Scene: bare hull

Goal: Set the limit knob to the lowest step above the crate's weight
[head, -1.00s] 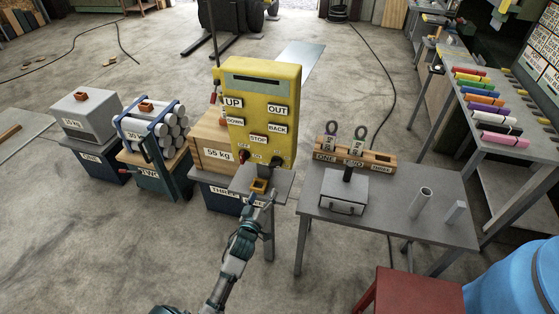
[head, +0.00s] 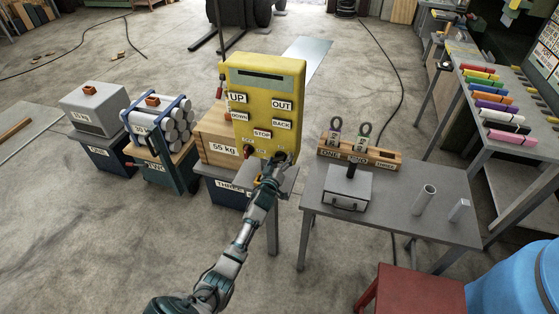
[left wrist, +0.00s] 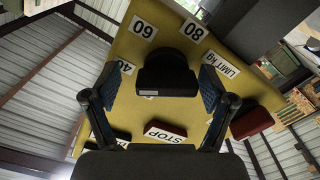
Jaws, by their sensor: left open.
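The black limit knob (left wrist: 166,76) is on the yellow control box (head: 263,85). In the left wrist view it lies between my left gripper's (left wrist: 160,98) two spread fingers, with labels 40, 60 and 80 around it and a "LIMIT kg" label beside it. Its pointer setting cannot be read. In the head view my left gripper (head: 277,163) is at the box's lower right and partly covers the knob. It is open; I cannot tell whether a finger touches the knob. The wooden crate (head: 221,149) marked 55 kg stands behind the box on the left. My right gripper is not in view.
A red STOP button (left wrist: 158,131) and another red control (left wrist: 252,122) are close to the fingers. A grey table (head: 400,205) on the right holds a grey box (head: 347,188) and a wooden rack (head: 385,157). Stands ONE and TWO, bearing loads, are on the left.

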